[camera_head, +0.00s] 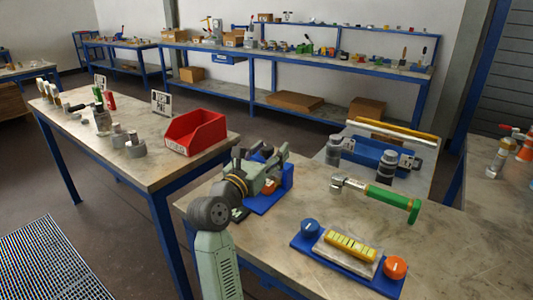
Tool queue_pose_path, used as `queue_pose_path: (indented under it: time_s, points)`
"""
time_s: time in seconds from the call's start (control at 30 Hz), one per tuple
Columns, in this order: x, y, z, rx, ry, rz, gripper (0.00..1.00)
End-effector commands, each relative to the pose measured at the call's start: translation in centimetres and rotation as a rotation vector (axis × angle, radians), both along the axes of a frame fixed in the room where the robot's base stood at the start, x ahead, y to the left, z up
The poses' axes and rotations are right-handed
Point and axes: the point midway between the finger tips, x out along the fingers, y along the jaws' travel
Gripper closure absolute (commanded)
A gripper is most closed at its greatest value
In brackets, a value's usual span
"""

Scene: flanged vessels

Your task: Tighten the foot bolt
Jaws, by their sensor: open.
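My gripper (276,158) is over a blue base plate (262,202) near the left part of the front table. The jaws are open. An orange part (270,187) and a blue upright block (287,174) show beside and behind it, partly hidden by my arm. I cannot pick out the foot bolt; it is too small or hidden. A wrench-like tool with a metal head and green handle (385,195) lies to the right on the same table, apart from my gripper.
A blue panel (309,247) with blue and orange knobs and a yellow block lies at the front. Behind the tool are a blue fixture (368,154) and dark-and-grey cylinders. A red bin (195,132) stands on the left table. Bare tabletop lies between the tool and panel.

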Motion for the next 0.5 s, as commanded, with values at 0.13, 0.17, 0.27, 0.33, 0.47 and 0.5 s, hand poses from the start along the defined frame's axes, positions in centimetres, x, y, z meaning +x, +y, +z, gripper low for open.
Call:
queue_pose_path:
  time_s: [0.13,0.17,0.27,0.33,0.47,0.5]
  points:
    - [-0.1,2.9,-3.3,0.058,0.064,0.154,0.46]
    - [-0.2,3.3,-3.7,0.066,0.072,0.174,0.46]
    - [-0.1,4.1,-4.3,0.080,0.086,0.210,0.46]
    - [0.4,4.0,-4.3,0.082,0.088,0.215,0.46]
    - [2.2,3.4,-4.3,0.082,0.090,0.213,0.46]
    - [2.9,3.1,-4.2,0.083,0.089,0.213,0.46]
